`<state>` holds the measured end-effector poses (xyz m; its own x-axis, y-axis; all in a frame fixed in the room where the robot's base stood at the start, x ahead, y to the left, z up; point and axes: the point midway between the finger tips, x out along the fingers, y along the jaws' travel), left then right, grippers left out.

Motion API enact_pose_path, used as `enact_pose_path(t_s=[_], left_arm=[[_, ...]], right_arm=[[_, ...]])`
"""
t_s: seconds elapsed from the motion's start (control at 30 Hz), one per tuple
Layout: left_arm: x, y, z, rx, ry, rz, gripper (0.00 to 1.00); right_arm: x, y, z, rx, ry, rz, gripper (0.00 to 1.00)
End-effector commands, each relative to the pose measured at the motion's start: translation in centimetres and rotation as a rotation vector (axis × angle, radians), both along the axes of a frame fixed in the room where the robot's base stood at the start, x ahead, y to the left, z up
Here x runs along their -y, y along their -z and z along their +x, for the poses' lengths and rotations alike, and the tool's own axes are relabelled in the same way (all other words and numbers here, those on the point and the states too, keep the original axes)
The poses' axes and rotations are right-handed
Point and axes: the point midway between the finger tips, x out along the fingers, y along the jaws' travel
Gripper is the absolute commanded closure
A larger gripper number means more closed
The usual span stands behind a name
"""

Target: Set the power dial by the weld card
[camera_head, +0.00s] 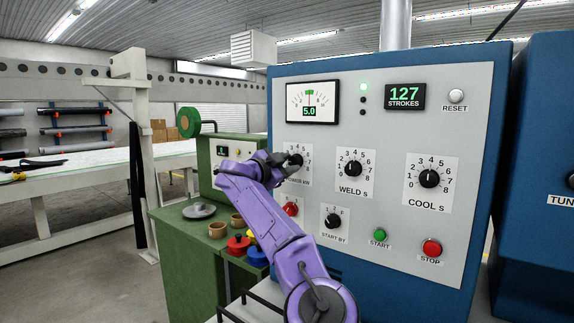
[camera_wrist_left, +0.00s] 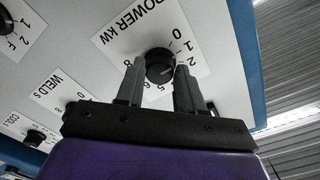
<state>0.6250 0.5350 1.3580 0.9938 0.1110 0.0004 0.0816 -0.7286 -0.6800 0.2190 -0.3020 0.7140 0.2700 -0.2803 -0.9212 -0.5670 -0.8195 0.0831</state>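The power dial (camera_head: 294,160) is a black knob on a white scale at the left of the grey panel, partly hidden by my gripper in the head view. It also shows in the left wrist view (camera_wrist_left: 159,64), under the label POWER kW. My left gripper (camera_head: 284,161) reaches it from the left and below. In the left wrist view its fingers (camera_wrist_left: 160,78) sit on either side of the knob, with no clear gap. Where the dial's pointer stands is hard to make out. I cannot make out a weld card. My right gripper is not in view.
The panel (camera_head: 390,110) also has a meter (camera_head: 312,102) reading 5.0, a weld dial (camera_head: 353,169), a cool dial (camera_head: 430,178), a start-by dial (camera_head: 334,221), a green start button (camera_head: 380,235) and a red stop button (camera_head: 431,247). A green cabinet (camera_head: 178,245) stands to the left.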

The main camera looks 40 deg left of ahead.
Motion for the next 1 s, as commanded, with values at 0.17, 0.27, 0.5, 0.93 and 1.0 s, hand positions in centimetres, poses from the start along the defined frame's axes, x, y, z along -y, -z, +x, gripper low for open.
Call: enact_pose_path(t_s=[0.17, 0.27, 0.5, 0.93, 1.0], left_arm=[[0.0, 0.0, 0.0, -0.002, 0.001, 0.008, 0.93], [0.0, 0.0, 0.0, -0.006, 0.001, 0.032, 0.93], [0.0, 0.1, 0.0, -0.018, 0.002, 0.160, 0.93], [0.0, 0.1, 0.0, -0.050, 0.001, 0.431, 0.93], [-0.1, 0.1, 0.0, -0.053, 0.001, 0.459, 0.93]], right_arm=[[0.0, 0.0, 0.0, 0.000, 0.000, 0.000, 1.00], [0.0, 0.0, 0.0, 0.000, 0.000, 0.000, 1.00], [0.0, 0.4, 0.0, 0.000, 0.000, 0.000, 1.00], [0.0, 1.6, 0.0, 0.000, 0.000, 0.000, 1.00], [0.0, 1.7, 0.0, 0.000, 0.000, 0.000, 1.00]])
